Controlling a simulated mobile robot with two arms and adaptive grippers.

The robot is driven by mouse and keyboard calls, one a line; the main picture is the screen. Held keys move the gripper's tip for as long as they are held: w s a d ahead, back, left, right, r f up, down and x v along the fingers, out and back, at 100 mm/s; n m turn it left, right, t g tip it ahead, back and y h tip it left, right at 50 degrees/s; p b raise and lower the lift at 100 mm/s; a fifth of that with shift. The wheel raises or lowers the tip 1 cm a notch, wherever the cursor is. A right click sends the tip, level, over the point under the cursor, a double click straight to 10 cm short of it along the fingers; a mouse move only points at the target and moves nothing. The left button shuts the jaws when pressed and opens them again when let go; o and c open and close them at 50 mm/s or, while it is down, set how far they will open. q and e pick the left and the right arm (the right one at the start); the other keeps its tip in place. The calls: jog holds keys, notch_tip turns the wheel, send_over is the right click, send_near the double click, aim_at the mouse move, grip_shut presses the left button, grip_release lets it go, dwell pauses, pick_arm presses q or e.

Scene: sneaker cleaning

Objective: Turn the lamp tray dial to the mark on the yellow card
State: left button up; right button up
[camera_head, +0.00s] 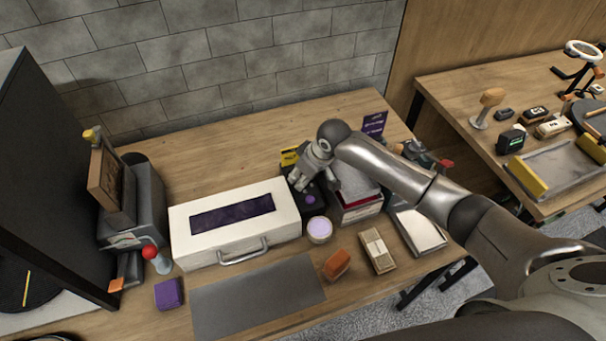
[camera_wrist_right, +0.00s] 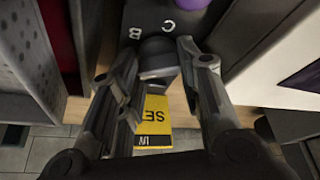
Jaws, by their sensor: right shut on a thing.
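The lamp tray (camera_head: 322,208) is a dark tray standing between the white case and a stack of boxes. A round purple piece (camera_head: 310,199) lies on it. In the right wrist view the tray (camera_wrist_right: 150,12) carries white letters B and C. The dark dial knob (camera_wrist_right: 158,52) sits between my right gripper's fingertips (camera_wrist_right: 160,66), which are shut on it. In the head view my right gripper (camera_head: 303,182) reaches down at the tray's back end and hides the dial. The yellow card (camera_head: 289,156) stands just behind; its lettering (camera_wrist_right: 154,122) is partly covered. The mark the dial points to cannot be made out.
The white case (camera_head: 182,230) stands close left of the tray, the stack of boxes (camera_head: 360,214) close right. A lilac-topped jar (camera_head: 319,230) is in front. An orange block (camera_head: 336,264), a beige packet (camera_head: 377,252) and a grey mat (camera_head: 255,297) lie nearer. Table behind the case is clear.

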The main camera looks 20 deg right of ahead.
aim_at(312, 190)
jog(key=o, duration=1)
jog(key=shift+r, duration=0.1)
jog(key=shift+v, duration=3.9)
